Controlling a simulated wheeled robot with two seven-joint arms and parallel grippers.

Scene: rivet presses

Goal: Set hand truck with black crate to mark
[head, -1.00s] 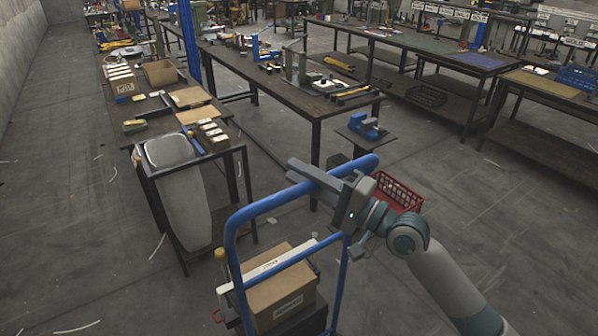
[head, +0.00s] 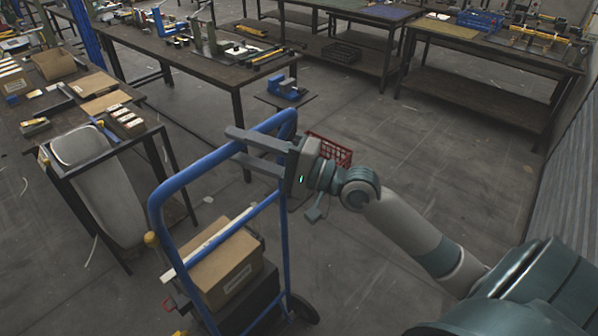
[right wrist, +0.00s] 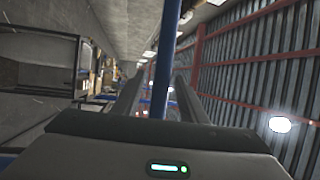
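The hand truck (head: 284,235) has a blue tube frame and stands at lower centre in the head view. A cardboard box (head: 215,270) rides on it above a dark, crate-like body (head: 255,297), partly hidden. My right gripper (head: 238,147) is at the top handle bar, its two fingers spread. In the right wrist view a blue bar (right wrist: 167,55) runs between the fingers (right wrist: 158,95), with gaps seeming to show on both sides. Whether they touch it is unclear. My left gripper is out of view. I cannot make out a floor mark.
A red crate (head: 330,150) is on the floor behind my right gripper. A dark table (head: 130,150) stands to the left, close to the hand truck. A blue vise on a stand (head: 286,90) and workbenches (head: 215,75) stand behind. The floor at right centre is clear.

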